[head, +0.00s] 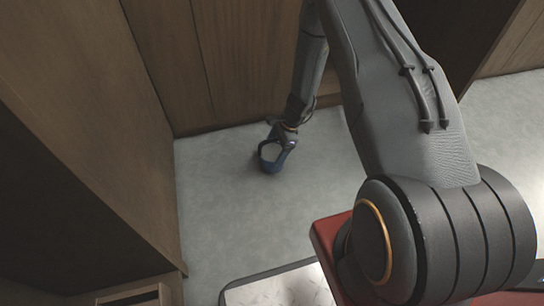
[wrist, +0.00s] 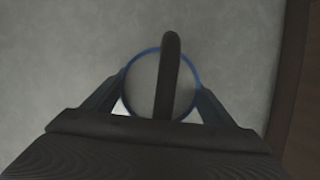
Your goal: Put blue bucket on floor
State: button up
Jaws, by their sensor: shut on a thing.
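The blue bucket (head: 270,163) shows in the head view at the lower end of my arm, low over the grey floor near the wooden panels. In the wrist view its round blue rim encloses a grey inside (wrist: 145,85), with a dark handle (wrist: 170,65) arching across it. My gripper (head: 284,138) is shut on the bucket, its fingers (wrist: 160,88) on both sides of the rim in the wrist view. I cannot tell whether the bucket's base touches the floor.
Wooden panels (head: 165,60) stand behind and a wooden cabinet side (head: 80,130) stands to the left. The grey floor (head: 225,200) around the bucket is clear. A red-edged surface (head: 325,240) and a pale, dark-rimmed surface (head: 280,288) are at the front.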

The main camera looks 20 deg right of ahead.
jog(key=shift+f, duration=0.1)
jog(key=o, duration=1.5)
jog(key=shift+o, duration=0.2)
jog(key=p+v, duration=0.6)
jog(key=v, duration=0.6)
jog(key=shift+a+r, duration=0.1)
jog(key=shift+r, duration=0.15)
jog(key=s+a+r+n, duration=0.3)
jog(key=a+r+n, duration=0.1)
jog(key=a+r, duration=0.4)
jog(key=s+a+r+n+g+h, duration=0.1)
jog(key=s+a+r+n, duration=0.25)
jog(key=a+r, duration=0.4)
jog(key=s+a+r+n, duration=0.35)
jog(key=a+r, duration=0.25)
jog(key=r, duration=0.4)
jog(key=s+a+r+n, duration=0.1)
jog(key=s+r+n, duration=0.3)
jog(key=s, duration=0.4)
jog(key=s+a+r+n+h, duration=0.1)
jog(key=s+r+n, duration=0.4)
jog(key=s, duration=0.4)
jog(key=s+a+r+n+t+h, duration=0.1)
jog(key=s+a+r+n, duration=0.1)
jog(key=s+r+n, duration=0.3)
jog(key=s, duration=0.3)
jog(key=shift+s, duration=0.35)
